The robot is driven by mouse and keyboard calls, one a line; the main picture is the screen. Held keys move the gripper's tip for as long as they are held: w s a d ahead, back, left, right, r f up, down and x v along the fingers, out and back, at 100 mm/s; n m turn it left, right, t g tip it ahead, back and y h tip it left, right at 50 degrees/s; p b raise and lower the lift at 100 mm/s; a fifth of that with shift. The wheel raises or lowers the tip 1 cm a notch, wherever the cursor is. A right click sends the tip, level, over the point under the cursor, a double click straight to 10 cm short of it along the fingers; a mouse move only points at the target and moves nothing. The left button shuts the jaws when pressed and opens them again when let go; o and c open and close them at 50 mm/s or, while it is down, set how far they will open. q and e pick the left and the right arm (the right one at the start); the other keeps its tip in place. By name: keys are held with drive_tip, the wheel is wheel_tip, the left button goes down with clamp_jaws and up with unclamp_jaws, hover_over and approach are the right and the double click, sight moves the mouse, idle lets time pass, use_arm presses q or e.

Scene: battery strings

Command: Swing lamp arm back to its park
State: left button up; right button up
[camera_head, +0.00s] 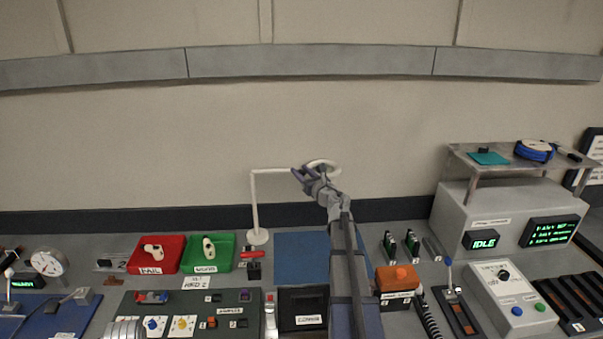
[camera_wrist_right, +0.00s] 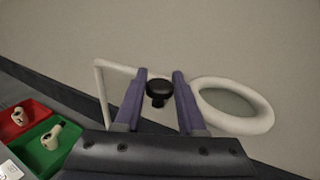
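The lamp has a white upright post (camera_head: 254,205) on a round base at the back of the bench. Its white arm (camera_head: 280,170) runs right from the post top to a white ring head (camera_head: 322,165). In the right wrist view the arm (camera_wrist_right: 118,67) passes behind my fingers, and the ring head (camera_wrist_right: 235,106) is at their right. My right gripper (camera_head: 304,174) is at the lamp arm, just left of the ring. In the right wrist view a black knob (camera_wrist_right: 158,92) fills the gap between my right gripper's fingers (camera_wrist_right: 160,88), which look shut on it.
A red tray (camera_head: 160,266) and a green tray (camera_head: 208,265) stand left of the post. A blue mat (camera_head: 301,270) lies below the lamp head. A grey box with a shelf (camera_head: 520,165) is at the right. The wall behind is bare.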

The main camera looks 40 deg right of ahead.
drive_tip(key=o, duration=0.5)
drive_tip(key=shift+w+d, duration=0.15)
drive_tip(key=shift+c, duration=0.2)
drive_tip(key=s+a, duration=0.1)
drive_tip(key=s, duration=0.7)
drive_tip(key=shift+w+a, duration=0.15)
